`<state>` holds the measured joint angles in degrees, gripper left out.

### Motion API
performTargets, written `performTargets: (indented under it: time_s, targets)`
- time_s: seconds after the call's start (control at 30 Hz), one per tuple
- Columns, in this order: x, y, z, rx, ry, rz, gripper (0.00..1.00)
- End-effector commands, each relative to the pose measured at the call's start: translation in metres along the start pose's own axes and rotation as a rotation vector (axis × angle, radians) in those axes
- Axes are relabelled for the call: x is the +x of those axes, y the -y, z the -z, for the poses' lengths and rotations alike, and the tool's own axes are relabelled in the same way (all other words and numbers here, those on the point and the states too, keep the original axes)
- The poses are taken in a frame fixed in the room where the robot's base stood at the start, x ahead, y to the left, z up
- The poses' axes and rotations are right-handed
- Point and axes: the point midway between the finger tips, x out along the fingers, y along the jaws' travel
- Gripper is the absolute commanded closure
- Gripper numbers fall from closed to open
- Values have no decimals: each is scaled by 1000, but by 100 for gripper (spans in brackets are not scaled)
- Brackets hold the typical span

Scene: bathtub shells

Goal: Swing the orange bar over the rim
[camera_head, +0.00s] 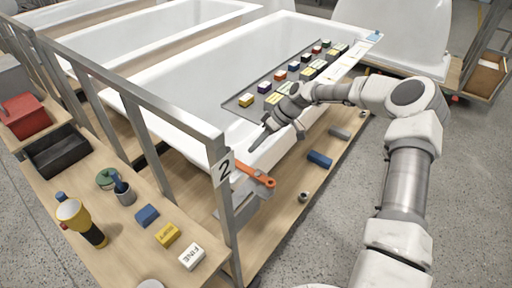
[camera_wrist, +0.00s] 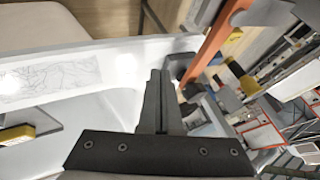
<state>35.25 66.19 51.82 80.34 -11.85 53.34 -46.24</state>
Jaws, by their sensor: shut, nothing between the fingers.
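The orange bar (camera_head: 256,174) sits low at the near end of the closest white bathtub (camera_head: 190,118), beside the metal post with the "2" sign. It slopes down to the right, outside the tub's rim. The orange bar (camera_wrist: 210,45) also shows in the wrist view, running diagonally right of the fingers. My gripper (camera_head: 258,143) is over the near rim of the tub, above and a little apart from the bar. In the wrist view my gripper (camera_wrist: 158,78) has its fingers together and holds nothing. A dark fitting touches the bar's lower end there.
A tray (camera_head: 240,104) with several coloured blocks lies across the tub. The "2" post (camera_head: 219,175) and its rail stand left of the bar. A side bench holds a yellow torch (camera_head: 85,222) and blocks. A blue cylinder (camera_head: 319,159) lies on the lower shelf. Floor at right is clear.

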Motion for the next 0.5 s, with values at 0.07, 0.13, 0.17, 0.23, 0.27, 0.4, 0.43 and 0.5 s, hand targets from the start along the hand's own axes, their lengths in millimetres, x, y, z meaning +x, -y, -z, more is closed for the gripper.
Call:
performTargets:
  time_s: [0.07, 0.13, 0.17, 0.23, 0.27, 0.4, 0.43, 0.5]
  targets:
    - [-28, -3, 2, 2, -6, -12, 100]
    - [-44, -3, 3, 1, -5, -11, 100]
    - [-50, -3, 3, 1, -5, -10, 100]
    - [-64, -4, 3, 1, -4, -11, 100]
    - [-69, -4, 3, 1, -4, -10, 100]
    - [-86, -5, 4, 1, -4, -9, 100]
    - [-89, -5, 4, 1, -4, -8, 100]
    - [-92, -4, 4, 1, -2, -7, 100]
